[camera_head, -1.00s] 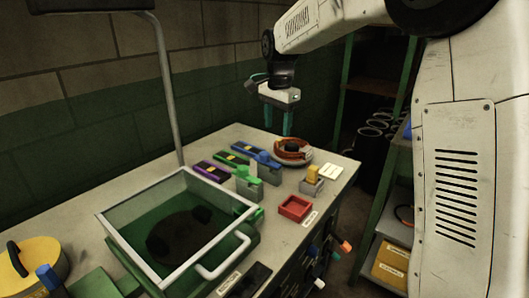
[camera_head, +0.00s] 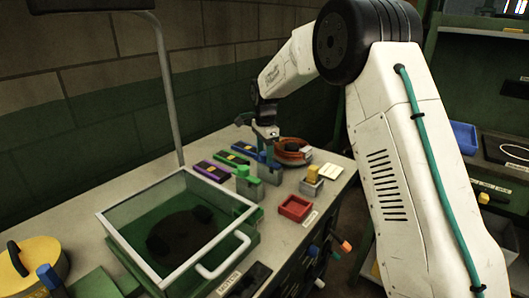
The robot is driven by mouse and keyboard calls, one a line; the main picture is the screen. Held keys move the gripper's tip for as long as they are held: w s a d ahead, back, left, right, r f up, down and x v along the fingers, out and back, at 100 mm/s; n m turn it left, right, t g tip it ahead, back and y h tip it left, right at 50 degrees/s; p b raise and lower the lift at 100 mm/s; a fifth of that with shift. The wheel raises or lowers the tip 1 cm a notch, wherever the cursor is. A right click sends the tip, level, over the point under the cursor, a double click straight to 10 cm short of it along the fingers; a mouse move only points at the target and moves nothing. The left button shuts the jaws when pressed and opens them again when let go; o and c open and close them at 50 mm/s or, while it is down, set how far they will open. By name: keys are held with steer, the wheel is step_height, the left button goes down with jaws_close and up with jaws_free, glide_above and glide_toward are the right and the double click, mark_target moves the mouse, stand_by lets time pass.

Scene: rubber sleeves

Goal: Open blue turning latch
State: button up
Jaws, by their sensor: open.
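The blue turning latch (camera_head: 262,157) is a blue lever on a grey block (camera_head: 269,174), beside a blue strip (camera_head: 240,149) on the workbench. The gripper hides part of the lever. A similar green latch (camera_head: 243,171) on a grey block stands just left of it.
A red tray (camera_head: 295,208), a yellow block (camera_head: 313,173) on a grey base and a round brown dish (camera_head: 292,148) lie to the right. A wall stands behind.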

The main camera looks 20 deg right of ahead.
steer(key=shift+f, duration=0.1)
steer(key=c, duration=1)
steer(key=shift+n, duration=0.3)
steer(key=n, duration=0.3)
steer(key=shift+n, duration=0.3)
steer(key=n, duration=1.3)
steer(key=shift+n, duration=0.3)
